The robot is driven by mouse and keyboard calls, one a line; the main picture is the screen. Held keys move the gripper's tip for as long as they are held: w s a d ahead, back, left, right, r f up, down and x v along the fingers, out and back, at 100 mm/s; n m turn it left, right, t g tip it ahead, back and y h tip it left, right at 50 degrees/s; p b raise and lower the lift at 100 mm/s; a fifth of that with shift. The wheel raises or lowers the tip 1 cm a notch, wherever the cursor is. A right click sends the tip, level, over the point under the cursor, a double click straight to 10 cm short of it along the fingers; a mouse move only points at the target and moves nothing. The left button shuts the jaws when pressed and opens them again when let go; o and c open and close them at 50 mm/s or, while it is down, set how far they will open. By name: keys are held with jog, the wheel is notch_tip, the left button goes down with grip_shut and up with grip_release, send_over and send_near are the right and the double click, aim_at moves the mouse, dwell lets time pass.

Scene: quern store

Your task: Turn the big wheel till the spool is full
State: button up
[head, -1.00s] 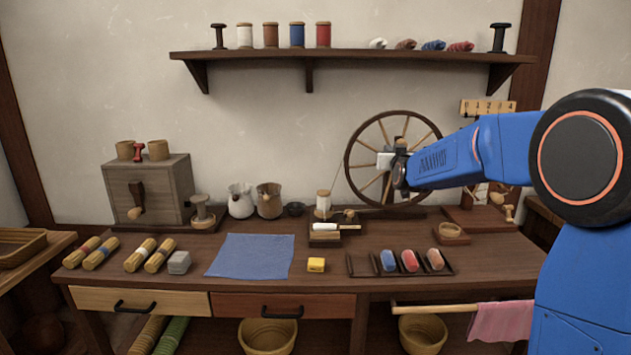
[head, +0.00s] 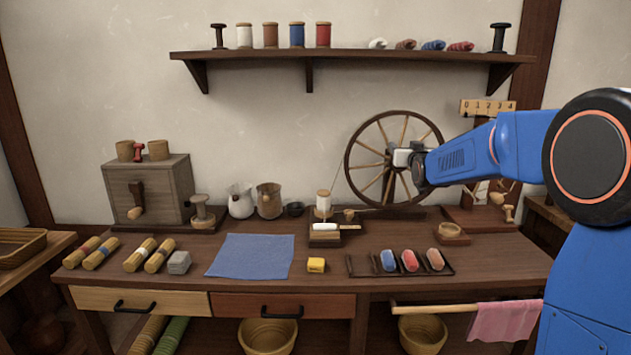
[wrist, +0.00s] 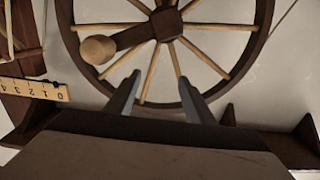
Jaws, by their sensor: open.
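The big wheel (head: 352,143) stands upright at the back right of the bench, dark-rimmed with pale spokes. In the wrist view its rim (wrist: 256,42), a dark crank arm (wrist: 133,36) and a round tan knob (wrist: 97,50) show. My gripper (head: 390,156) is in front of the wheel near its hub. In the wrist view my gripper (wrist: 157,85) is open and empty, its fingers over the spokes and rim, with the knob up and left, apart from them. The spool (head: 323,200), pale and upright, stands left of the wheel; a thin thread runs up from it. How full it is I cannot tell.
A number board (head: 487,107) is behind my arm. A rack (head: 450,272) with coloured rolls, a yellow block (head: 316,265) and a blue cloth (head: 250,256) lie in front. A shelf (head: 350,57) with spools hangs above.

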jog(key=shift+s, duration=0.15)
jog(key=s, duration=0.6)
jog(key=shift+s, duration=0.4)
jog(key=s+f+g, duration=0.4)
jog(key=s+f, duration=0.3)
jog(key=s, duration=1.1)
jog(key=s+f+g, duration=0.4)
jog(key=s+f, duration=0.4)
jog(key=s, duration=1)
jog(key=s+f+g, duration=0.5)
jog(key=s+f, duration=0.3)
jog(key=s, duration=1)
jog(key=shift+s+a, duration=0.2)
jog(key=shift+r, duration=0.1)
